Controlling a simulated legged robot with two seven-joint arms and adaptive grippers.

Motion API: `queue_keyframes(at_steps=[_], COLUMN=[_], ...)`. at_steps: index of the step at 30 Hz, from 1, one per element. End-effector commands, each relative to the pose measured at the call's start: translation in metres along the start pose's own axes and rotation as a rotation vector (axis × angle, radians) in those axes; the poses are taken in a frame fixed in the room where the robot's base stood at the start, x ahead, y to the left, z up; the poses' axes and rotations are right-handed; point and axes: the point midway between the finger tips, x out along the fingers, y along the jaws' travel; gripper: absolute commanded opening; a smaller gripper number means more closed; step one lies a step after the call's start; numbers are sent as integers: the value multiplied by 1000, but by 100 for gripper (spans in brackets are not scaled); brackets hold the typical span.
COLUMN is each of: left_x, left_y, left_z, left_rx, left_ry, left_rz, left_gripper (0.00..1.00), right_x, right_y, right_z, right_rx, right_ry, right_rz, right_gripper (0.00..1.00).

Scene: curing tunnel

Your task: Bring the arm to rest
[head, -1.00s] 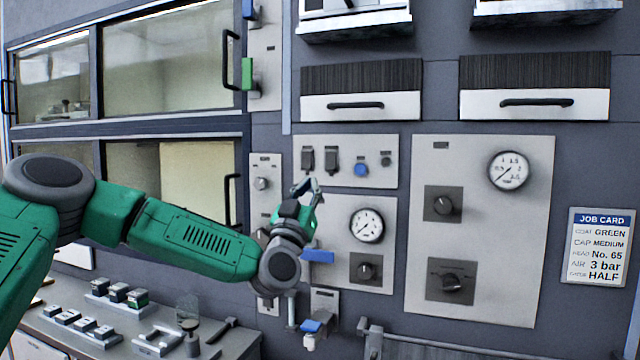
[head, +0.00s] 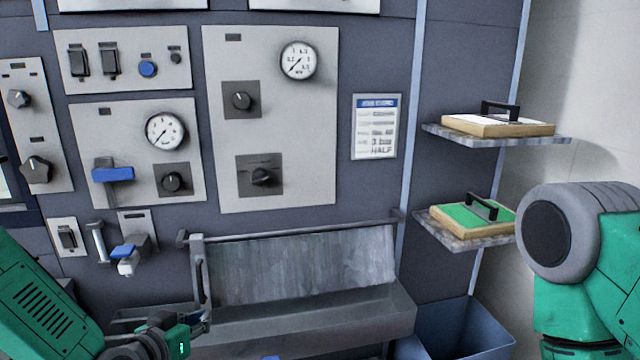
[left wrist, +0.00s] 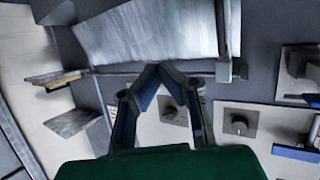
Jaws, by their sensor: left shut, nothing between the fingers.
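My left gripper (head: 203,322) is low in the head view, in front of the left end of a grey metal trough (head: 300,265). Its forearm comes in from the lower left corner. In the left wrist view its two blue-edged fingers (left wrist: 160,72) meet at the tips, with nothing between them. I cannot tell whether the gripper touches the trough. A green part of my right arm shows at the right edge of the head view; its gripper is out of view.
Behind are a panel with a gauge (head: 298,60), a blue-handled valve (head: 113,174) and a job card (head: 375,126). Two shelves at right hold framed boards, one white-topped (head: 498,124), one green-topped (head: 472,217). A blue bin (head: 465,335) stands below them.

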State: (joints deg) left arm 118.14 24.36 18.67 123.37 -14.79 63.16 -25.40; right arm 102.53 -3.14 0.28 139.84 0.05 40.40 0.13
Motion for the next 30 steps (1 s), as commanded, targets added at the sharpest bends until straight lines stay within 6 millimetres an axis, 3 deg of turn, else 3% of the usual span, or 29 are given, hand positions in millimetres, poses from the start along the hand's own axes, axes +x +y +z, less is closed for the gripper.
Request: queue_keyframes(at_steps=[1,5,9,12,15,18,21,30], left_x=[-6,-37,-90,-136,-179,-213,-232,-239], left_y=[10,25,30,28,22,15,11,10], left_z=[44,139,232,287,325,348,358,360], left_rx=[-7,-43,-76,-92,-102,-106,-108,-112], left_ry=[-100,-349,-623,-810,-964,-1071,-1130,-1149], left_rz=[19,33,7,-36,-92,-143,-178,-192], left_gripper=[0,0,0,0,0,0,0,0], right_x=[7,17,28,35,41,45,47,46], right_y=[0,0,0,0,0,0,0,0], right_z=[0,1,2,2,2,2,3,3], right_rx=[0,0,0,0,0,0,0,0], right_ry=[0,0,0,0,0,0,0,0], right_rz=[0,0,0,0,0,0,0,0], right_gripper=[40,40,40,40,40,40,40,40])
